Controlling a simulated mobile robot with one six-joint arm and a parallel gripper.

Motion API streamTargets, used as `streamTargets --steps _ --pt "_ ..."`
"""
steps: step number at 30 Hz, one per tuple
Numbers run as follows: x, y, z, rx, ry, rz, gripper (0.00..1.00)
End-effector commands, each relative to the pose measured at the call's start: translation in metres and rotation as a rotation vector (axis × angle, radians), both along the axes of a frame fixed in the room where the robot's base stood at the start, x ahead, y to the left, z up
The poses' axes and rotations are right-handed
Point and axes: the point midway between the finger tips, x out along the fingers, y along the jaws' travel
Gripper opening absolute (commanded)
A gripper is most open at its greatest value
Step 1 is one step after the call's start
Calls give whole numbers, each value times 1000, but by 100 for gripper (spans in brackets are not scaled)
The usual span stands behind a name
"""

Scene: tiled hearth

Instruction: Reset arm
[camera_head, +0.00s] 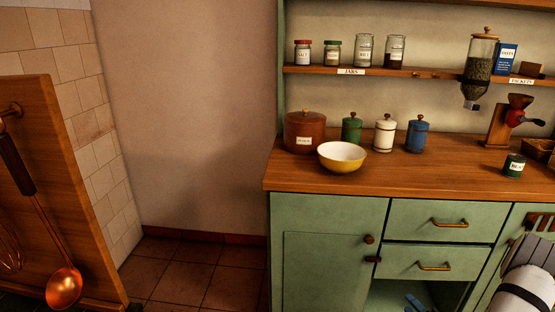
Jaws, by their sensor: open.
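The task names no other object.
A green dresser (330,225) has a wooden counter holding a yellow bowl (342,158), a brown crock (304,132), canisters and a red grinder (518,112). Jars line the shelf (400,73). A wooden board with a copper ladle (64,287) stands left. Tiled floor (190,270) between is clear.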

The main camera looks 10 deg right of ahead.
Motion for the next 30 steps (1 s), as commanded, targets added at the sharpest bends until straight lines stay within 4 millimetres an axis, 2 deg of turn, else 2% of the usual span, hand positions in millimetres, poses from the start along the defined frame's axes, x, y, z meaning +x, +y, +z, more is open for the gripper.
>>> streamTargets --steps 1,8,11,14,18,24,30 --pt "7 1 10 -39 20 4 42" --pt "37 3 44 -246 135 10 42" --pt "53 6 68 -366 201 13 42" --pt "69 14 103 -515 284 19 42" --pt "86 32 161 -731 417 32 42" --pt "83 75 244 -963 597 78 42" --pt "51 136 320 -1108 756 188 42"
